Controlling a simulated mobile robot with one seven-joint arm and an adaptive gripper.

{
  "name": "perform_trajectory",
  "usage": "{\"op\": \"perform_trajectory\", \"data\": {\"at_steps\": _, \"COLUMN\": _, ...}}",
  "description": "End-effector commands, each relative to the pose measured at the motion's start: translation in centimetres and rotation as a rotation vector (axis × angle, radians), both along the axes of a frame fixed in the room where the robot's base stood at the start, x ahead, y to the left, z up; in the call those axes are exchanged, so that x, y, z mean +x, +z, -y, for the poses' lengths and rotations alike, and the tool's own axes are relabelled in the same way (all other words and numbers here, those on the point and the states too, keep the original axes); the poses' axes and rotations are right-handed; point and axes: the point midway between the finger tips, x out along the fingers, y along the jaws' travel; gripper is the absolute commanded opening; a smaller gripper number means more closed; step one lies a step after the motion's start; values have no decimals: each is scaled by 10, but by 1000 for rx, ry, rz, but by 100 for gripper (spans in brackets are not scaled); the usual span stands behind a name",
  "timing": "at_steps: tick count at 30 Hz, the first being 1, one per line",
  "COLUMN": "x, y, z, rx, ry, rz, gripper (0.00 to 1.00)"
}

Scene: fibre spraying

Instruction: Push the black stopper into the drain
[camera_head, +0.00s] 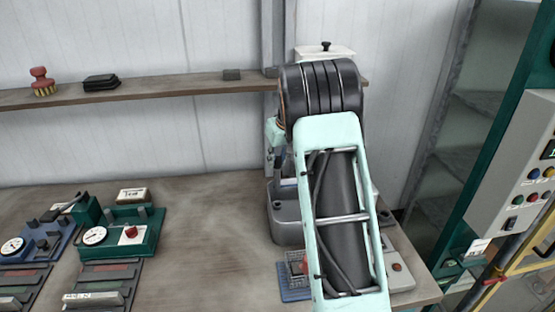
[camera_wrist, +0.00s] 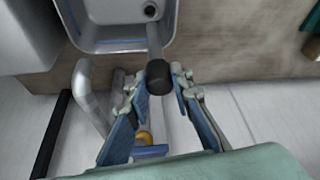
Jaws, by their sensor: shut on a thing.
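My gripper (camera_wrist: 157,88) is shut on the black stopper (camera_wrist: 158,79), a short dark cylinder between the blue-padded fingertips in the wrist view. Beyond it, at the top, is a pale grey basin (camera_wrist: 92,38) with a small dark round drain (camera_wrist: 150,10) in its floor. The stopper appears in front of the basin's near rim, apart from the drain; its height over the rim is unclear. Part of a grey basin-like body (camera_head: 286,226) shows left of my arm there.
A wooden bench (camera_head: 200,230) holds gauge devices (camera_head: 125,235) at left; its middle is clear. Grey pipes (camera_wrist: 90,100) stand below the basin. A control panel (camera_head: 520,170) is at right.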

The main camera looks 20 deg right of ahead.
Motion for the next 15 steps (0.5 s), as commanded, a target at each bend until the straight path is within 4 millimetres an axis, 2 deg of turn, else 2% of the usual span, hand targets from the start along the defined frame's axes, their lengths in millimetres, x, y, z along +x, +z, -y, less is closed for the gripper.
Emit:
{"op": "perform_trajectory", "data": {"at_steps": 1, "x": 0, "y": -9, "z": 0, "rx": 0, "ry": 0, "rz": 0, "gripper": 0}}
{"op": "perform_trajectory", "data": {"at_steps": 9, "x": 0, "y": -35, "z": 1, "rx": -1, "ry": -1, "rz": 0, "gripper": 0}}
{"op": "perform_trajectory", "data": {"at_steps": 15, "x": 0, "y": -45, "z": 1, "rx": -1, "ry": -1, "rz": 0, "gripper": 0}}
